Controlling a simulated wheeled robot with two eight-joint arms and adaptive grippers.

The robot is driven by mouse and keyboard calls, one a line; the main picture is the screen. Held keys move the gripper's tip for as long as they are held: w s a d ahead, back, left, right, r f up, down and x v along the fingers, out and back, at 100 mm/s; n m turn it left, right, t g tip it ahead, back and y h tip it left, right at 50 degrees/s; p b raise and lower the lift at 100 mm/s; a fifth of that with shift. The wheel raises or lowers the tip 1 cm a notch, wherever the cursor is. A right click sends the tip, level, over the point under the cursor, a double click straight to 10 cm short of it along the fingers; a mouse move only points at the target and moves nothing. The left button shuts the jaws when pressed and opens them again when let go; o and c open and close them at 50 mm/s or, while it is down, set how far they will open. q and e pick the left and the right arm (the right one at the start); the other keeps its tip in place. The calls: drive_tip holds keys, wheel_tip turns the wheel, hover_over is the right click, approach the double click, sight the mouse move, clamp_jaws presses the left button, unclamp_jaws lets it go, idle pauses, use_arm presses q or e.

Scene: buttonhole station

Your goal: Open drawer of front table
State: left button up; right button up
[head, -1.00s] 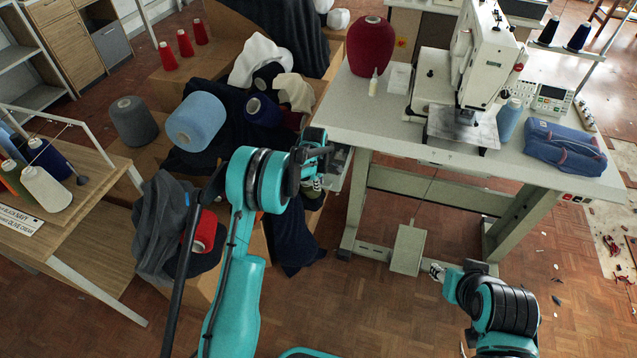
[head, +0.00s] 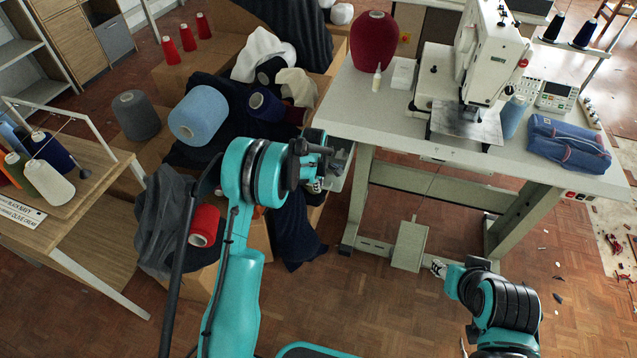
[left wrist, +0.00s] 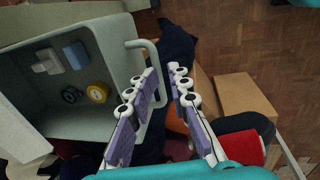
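The front table (head: 345,112) has a grey drawer under its left end, small and partly hidden behind my left gripper in the head view. In the left wrist view the drawer (left wrist: 60,124) stands open, with its inside showing. Its pale bar handle (left wrist: 143,44) sticks out from the front wall. My left gripper (left wrist: 163,72) is at the handle, its fingers apart; the bar runs down beside the left fingertip, and I cannot tell if they touch. My left gripper also shows in the head view (head: 322,172).
In the drawer lie a yellow roll (left wrist: 97,92), a blue block (left wrist: 76,55) and a white block (left wrist: 47,62). A sewing machine (head: 492,50) and a red cone (head: 372,42) stand on the table. Boxes with cloth and yarn cones (head: 198,118) crowd the left. A pedal (head: 410,246) is below.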

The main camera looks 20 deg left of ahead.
use_arm(q)
wheel_tip(320, 180, up, 12)
drive_tip(key=s, duration=0.2)
drive_tip(key=shift+f, duration=0.15)
drive_tip(key=shift+s, duration=0.1)
idle(0.5)
drive_tip(key=s+d+r+m+t, duration=0.2)
drive_tip(key=s+r+m, duration=0.6)
drive_tip(key=s+r, duration=0.55)
drive_tip(key=s+f+m+t, duration=0.1)
drive_tip(key=s+m+t, duration=0.2)
drive_tip(key=s+m, duration=0.6)
drive_tip(key=s, duration=0.9)
drive_tip(key=shift+d+f+m, duration=0.25)
drive_tip(key=shift+m, duration=0.15)
